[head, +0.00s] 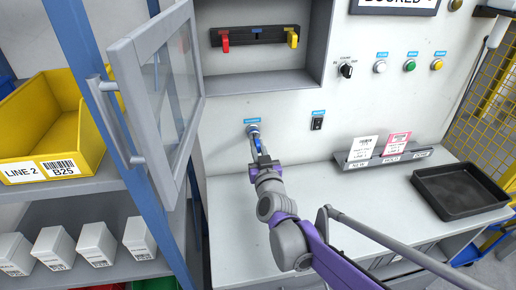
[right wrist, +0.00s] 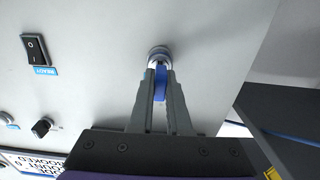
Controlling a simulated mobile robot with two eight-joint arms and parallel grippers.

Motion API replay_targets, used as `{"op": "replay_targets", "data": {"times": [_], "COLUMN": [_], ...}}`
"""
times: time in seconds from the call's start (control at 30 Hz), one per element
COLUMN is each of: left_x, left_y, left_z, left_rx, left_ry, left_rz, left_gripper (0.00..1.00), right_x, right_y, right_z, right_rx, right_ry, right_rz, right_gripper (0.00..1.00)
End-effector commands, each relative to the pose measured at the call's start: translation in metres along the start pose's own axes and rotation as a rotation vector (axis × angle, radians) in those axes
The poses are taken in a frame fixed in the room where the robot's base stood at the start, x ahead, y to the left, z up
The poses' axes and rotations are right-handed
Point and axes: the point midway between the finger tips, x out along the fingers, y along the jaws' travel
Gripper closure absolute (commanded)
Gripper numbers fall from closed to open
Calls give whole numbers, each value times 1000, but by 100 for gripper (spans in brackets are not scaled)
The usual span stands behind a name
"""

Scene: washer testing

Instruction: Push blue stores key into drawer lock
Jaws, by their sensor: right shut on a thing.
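The blue key (right wrist: 160,84) is held between the two fingers of my right gripper (right wrist: 158,75). In the right wrist view its far end is at the round metal lock (right wrist: 159,53) on the pale panel. How deep the key sits in the lock is hidden by the fingertips. In the head view the lock (head: 252,127) is under a small blue label, and my right gripper (head: 257,142) reaches up to it with the blue key (head: 258,146) just visible. My left gripper is not in view.
An open cabinet door (head: 150,90) stands left of the lock. A black rocker switch (head: 317,123) is right of it. Below are a pale worktop (head: 235,225), a card holder (head: 375,160) and a black tray (head: 460,190). A yellow bin (head: 50,120) is on the left shelf.

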Motion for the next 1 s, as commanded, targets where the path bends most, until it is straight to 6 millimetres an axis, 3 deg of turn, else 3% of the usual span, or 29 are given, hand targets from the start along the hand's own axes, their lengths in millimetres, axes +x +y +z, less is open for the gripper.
{"op": "replay_targets", "data": {"times": [1.0], "left_x": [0], "left_y": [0], "left_z": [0], "left_rx": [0], "left_ry": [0], "left_rz": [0], "left_gripper": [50], "right_x": [9], "right_y": [0], "right_z": [0], "right_rx": [0], "right_ry": [0], "right_rz": [0], "right_gripper": [100]}}
